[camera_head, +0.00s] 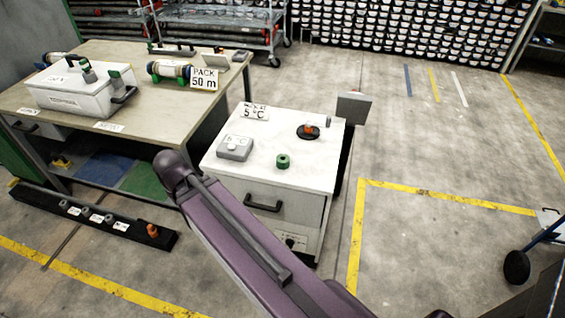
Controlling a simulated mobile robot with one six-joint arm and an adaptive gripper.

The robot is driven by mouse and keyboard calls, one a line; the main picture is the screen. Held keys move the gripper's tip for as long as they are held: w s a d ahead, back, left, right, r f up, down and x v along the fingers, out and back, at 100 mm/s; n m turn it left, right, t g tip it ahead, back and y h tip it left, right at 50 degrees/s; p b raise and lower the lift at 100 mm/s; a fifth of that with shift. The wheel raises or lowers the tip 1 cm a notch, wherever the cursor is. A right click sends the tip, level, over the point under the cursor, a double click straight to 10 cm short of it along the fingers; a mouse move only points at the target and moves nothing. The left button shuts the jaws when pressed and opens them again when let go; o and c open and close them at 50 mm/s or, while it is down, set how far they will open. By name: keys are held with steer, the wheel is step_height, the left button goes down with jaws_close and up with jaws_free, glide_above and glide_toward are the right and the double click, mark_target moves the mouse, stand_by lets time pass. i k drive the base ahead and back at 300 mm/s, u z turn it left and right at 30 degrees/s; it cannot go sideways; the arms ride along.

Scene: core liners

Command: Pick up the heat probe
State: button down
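I cannot tell for sure which thing is the heat probe. On the white cabinet (230,162) in the middle, a small orange piece (309,128) stands in a round black base. A green ring-shaped piece (283,161) and a grey box (235,147) with a label lie on the same top. Another small orange piece (152,231) sits at the right end of a black rail (120,227) on the floor at left. My purple arm crosses the lower middle, in front of the cabinet. My gripper is not in view, so its state does not show.
A workbench (150,120) at left carries a white case (75,97), a roll (170,70) and a "PACK 50 m" sign (204,78). A "5 °C" sign (255,111) and a grey panel (354,107) stand at the cabinet's back. The floor at right is mostly clear, with yellow lines.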

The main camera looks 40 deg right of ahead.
mark_target(84, 65)
steer(key=u, duration=0.5)
steer(key=i, duration=2.35)
steer(key=z, duration=0.55)
